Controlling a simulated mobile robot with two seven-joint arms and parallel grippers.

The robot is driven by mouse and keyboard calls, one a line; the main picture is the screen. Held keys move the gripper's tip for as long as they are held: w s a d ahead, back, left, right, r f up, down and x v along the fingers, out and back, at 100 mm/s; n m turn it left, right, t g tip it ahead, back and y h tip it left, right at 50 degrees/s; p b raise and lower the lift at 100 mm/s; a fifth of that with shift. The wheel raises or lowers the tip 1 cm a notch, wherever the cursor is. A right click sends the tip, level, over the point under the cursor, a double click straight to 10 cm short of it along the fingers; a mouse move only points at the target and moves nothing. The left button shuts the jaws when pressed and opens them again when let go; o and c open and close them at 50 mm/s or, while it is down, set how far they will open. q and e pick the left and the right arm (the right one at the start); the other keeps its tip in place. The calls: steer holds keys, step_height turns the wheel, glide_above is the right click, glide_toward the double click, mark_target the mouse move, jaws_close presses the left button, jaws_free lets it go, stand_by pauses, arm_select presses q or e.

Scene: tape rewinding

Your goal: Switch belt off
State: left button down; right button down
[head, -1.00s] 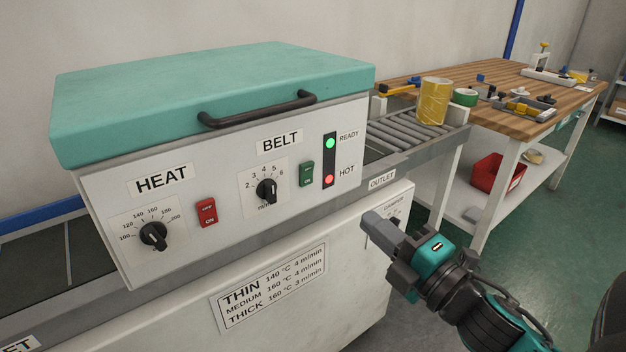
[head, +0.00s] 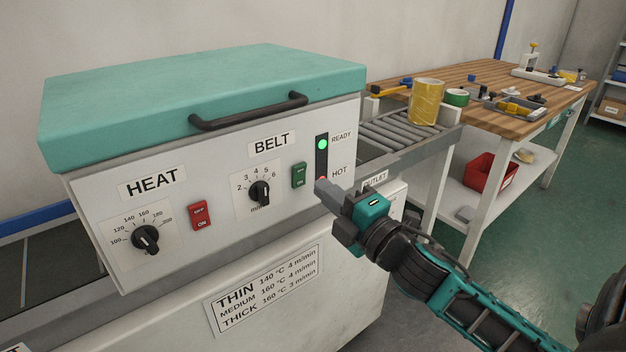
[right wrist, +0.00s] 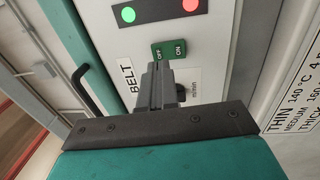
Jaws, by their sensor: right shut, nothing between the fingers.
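The green belt switch (head: 299,175) sits on the machine's white front panel, right of the black belt dial (head: 260,193) and under the BELT label (head: 271,142). In the right wrist view the switch (right wrist: 169,50) shows OFF and ON marks and lies just beyond my fingertips. My right gripper (head: 322,188) is shut and empty. Its tips are to the right of and slightly below the switch in the head view, apart from it as far as I can tell. My left gripper is out of view.
The red heat switch (head: 199,215) and heat dial (head: 145,239) are at the panel's left. The green ready light (head: 322,144) is lit. A black handle (head: 249,111) juts from the teal lid (head: 205,95). The roller outlet (head: 395,133) leads to a wooden workbench (head: 470,75).

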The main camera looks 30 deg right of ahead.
mark_target(302, 171)
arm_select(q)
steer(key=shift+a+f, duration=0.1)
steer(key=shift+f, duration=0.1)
arm_select(e)
steer(key=shift+w+a+r, duration=0.1)
steer(key=shift+w+r, duration=0.05)
steer(key=shift+w, duration=0.95)
steer(key=shift+w+a+r, duration=0.1)
steer(key=shift+w, duration=0.95)
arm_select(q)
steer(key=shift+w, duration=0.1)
